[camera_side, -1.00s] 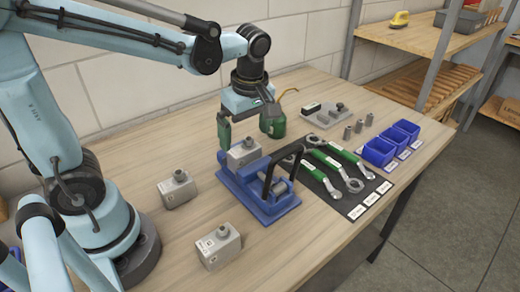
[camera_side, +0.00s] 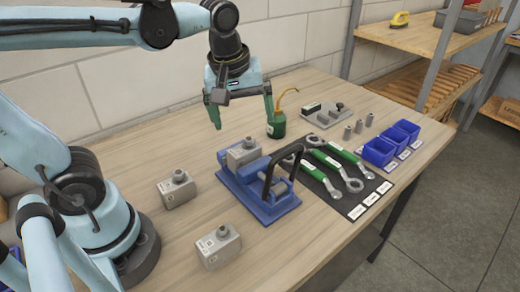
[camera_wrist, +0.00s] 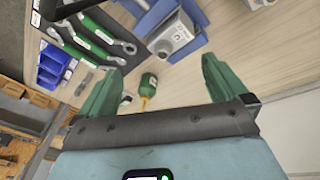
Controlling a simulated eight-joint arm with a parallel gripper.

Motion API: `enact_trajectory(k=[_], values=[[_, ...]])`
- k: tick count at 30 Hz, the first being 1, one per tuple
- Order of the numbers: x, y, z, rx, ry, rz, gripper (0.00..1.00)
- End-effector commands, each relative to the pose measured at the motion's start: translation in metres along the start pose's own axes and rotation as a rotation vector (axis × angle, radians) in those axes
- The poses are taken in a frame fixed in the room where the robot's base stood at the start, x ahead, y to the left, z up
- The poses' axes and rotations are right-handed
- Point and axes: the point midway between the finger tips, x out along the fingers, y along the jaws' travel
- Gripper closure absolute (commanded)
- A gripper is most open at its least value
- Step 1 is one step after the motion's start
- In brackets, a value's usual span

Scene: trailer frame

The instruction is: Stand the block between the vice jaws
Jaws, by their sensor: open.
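A grey metal block (camera_side: 241,153) with a round boss on top stands upright in the blue vice (camera_side: 279,208), at its rear end between the jaws. The block also shows in the wrist view (camera_wrist: 168,38), with the blue vice (camera_wrist: 203,18) around its upper side. I cannot tell whether both jaws touch it. My gripper (camera_side: 243,112) is open and empty, with green fingers pointing down above and behind the vice, clear of the block. Both fingers also show apart in the wrist view (camera_wrist: 163,68). Two similar blocks, one left (camera_side: 177,190) and one front (camera_side: 219,247), stand on the table.
A green oil can (camera_side: 277,125) with a thin spout stands close to my right finger. Green-handled wrenches (camera_side: 333,166) lie on a dark mat right of the vice. Blue bins (camera_side: 380,152), small metal cylinders (camera_side: 358,127) and a grey plate (camera_side: 325,116) are farther right. Table front right is bare.

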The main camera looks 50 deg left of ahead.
Motion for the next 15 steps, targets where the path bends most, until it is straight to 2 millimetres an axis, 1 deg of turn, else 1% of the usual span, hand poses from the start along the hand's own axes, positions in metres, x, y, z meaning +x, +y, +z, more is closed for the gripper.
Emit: enact_trajectory(k=[1, 3, 6, 9, 12, 15], values=[[0.005, -0.005, 0.003, 0.108, 0.019, 0.044, 0.00], [0.010, -0.009, 0.006, 0.270, 0.056, 0.103, 0.00], [0.018, -0.013, 0.010, 0.491, 0.125, 0.172, 0.00], [0.024, -0.017, 0.012, 0.677, 0.198, 0.218, 0.00], [0.029, -0.019, 0.014, 0.814, 0.262, 0.243, 0.00], [0.032, -0.020, 0.015, 0.898, 0.304, 0.255, 0.00]])
